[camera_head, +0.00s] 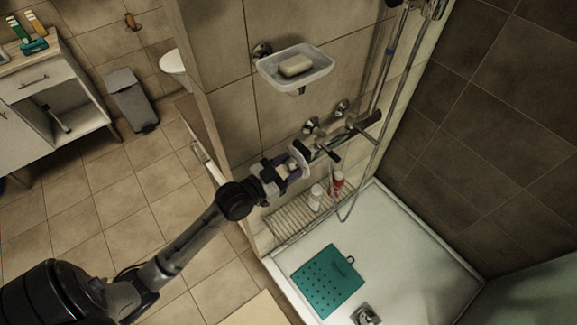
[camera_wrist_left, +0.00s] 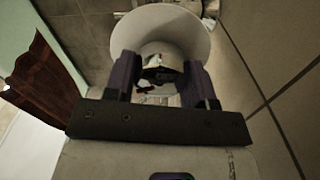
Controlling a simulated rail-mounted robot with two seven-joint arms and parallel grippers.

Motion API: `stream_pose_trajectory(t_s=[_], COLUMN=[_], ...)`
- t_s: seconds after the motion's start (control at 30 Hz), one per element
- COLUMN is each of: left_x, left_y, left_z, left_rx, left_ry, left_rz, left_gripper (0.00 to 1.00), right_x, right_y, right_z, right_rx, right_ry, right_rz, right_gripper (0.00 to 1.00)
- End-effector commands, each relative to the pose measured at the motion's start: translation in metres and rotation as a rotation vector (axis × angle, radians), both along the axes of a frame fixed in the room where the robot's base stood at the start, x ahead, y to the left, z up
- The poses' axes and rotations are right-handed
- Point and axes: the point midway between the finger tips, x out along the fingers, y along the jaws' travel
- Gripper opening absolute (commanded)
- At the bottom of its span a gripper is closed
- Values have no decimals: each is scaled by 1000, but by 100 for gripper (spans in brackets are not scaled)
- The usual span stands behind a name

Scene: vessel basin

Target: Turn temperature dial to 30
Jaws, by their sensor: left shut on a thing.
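The temperature dial (camera_wrist_left: 162,62) shows in the left wrist view as a metallic knob with a dark, shiny front. A pale round plate (camera_wrist_left: 160,22) lies behind it. I cannot read any number or mark on the dial. My right gripper is in neither view.
A soap dish (camera_head: 318,72) holds a soap bar above the mixer bar (camera_head: 350,135). A wire shelf (camera_head: 285,222) with a white and a red bottle (camera_head: 338,183) is below. A shower hose hangs to the right. A green mat (camera_head: 328,283) lies in the shower tray.

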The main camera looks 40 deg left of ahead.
Motion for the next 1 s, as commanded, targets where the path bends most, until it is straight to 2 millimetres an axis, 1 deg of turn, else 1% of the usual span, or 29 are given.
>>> stream_pose_trajectory(t_s=[0.17, 0.37, 0.7, 1.0], left_x=[0, 0, 0, 1], left_y=[0, 0, 1, 1], left_z=[2, 4, 5, 3], left_rx=[-32, -141, -450, -731], left_ry=[7, 28, 85, 137], left_rz=[-1, 0, 0, 0], left_gripper=[26, 26, 26, 26], right_x=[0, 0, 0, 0], right_y=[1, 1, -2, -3], right_z=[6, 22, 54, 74], right_rx=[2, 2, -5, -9], right_ry=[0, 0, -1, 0], right_rz=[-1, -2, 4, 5], right_gripper=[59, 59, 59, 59])
